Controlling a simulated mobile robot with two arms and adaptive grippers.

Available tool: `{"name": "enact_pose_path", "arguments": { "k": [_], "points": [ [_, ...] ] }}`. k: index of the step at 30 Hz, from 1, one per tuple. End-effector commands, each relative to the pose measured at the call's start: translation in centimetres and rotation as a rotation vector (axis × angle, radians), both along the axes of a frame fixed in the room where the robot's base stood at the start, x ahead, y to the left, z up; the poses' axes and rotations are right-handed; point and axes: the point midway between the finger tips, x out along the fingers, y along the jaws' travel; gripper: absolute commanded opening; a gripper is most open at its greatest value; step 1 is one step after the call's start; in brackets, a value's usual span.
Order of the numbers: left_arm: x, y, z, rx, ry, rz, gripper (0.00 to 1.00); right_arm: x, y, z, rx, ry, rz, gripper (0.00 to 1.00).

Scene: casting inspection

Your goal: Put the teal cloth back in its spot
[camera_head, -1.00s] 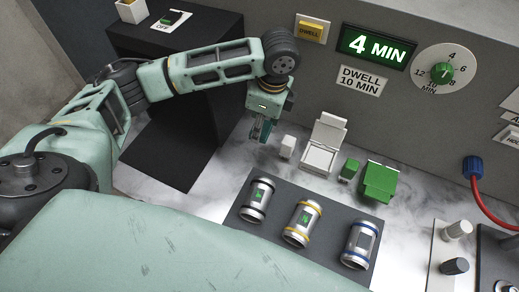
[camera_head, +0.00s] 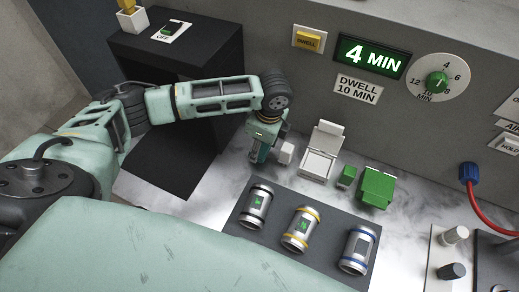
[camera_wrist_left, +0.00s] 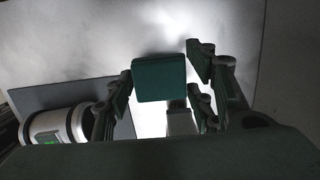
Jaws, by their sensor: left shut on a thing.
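The teal cloth (camera_wrist_left: 160,78) shows in the left wrist view as a small dark teal block between the fingers. My left gripper (camera_head: 259,153) is shut on it. In the head view the gripper points down over the marbled bench, just left of a small white block (camera_head: 286,153). The cloth is mostly covered by the fingers in the head view, and I cannot tell whether it touches the bench. In the left wrist view the gripper (camera_wrist_left: 158,95) has a pale block between its fingers' lower part. My right gripper is out of view.
A dark mat (camera_head: 240,221) with several metal canisters lies in front of the gripper. A white open box (camera_head: 318,165) and green blocks (camera_head: 376,187) stand to the right. A black cabinet (camera_head: 150,45) stands behind left. A red hose (camera_head: 485,210) hangs at right.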

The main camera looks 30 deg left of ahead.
Motion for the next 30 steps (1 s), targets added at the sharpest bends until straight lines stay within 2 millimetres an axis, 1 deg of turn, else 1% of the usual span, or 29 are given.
{"name": "enact_pose_path", "arguments": {
  "k": [1,2,3,5,9,14,19,20,26,30],
  "points": [
    [-0.2,0.0,-0.8,0.002,0.005,0.001,0.29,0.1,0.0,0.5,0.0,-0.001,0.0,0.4],
    [-0.1,0.0,-0.8,0.001,0.005,0.003,0.29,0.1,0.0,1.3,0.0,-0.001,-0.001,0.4],
    [-0.1,0.0,-1.3,0.001,0.005,0.002,0.29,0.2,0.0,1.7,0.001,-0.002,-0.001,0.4],
    [-0.1,0.0,-2.0,0.001,0.004,0.001,0.29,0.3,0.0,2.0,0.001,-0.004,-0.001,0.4],
    [0.0,0.0,-2.6,0.001,0.0,0.0,0.29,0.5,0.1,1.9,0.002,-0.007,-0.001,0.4],
    [0.0,0.0,-2.7,0.001,0.0,0.0,0.29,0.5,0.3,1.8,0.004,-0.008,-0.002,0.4],
    [-0.1,0.0,-3.1,0.001,0.001,0.0,0.29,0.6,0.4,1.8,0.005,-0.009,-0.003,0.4],
    [-0.1,0.0,-3.1,0.001,0.001,0.0,0.51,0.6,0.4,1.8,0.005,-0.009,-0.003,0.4],
    [0.0,0.0,-3.1,0.001,0.0,0.0,0.68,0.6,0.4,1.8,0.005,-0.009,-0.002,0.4],
    [0.0,0.0,-3.0,0.001,0.0,0.0,0.69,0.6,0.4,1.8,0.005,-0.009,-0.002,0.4]
  ]
}}
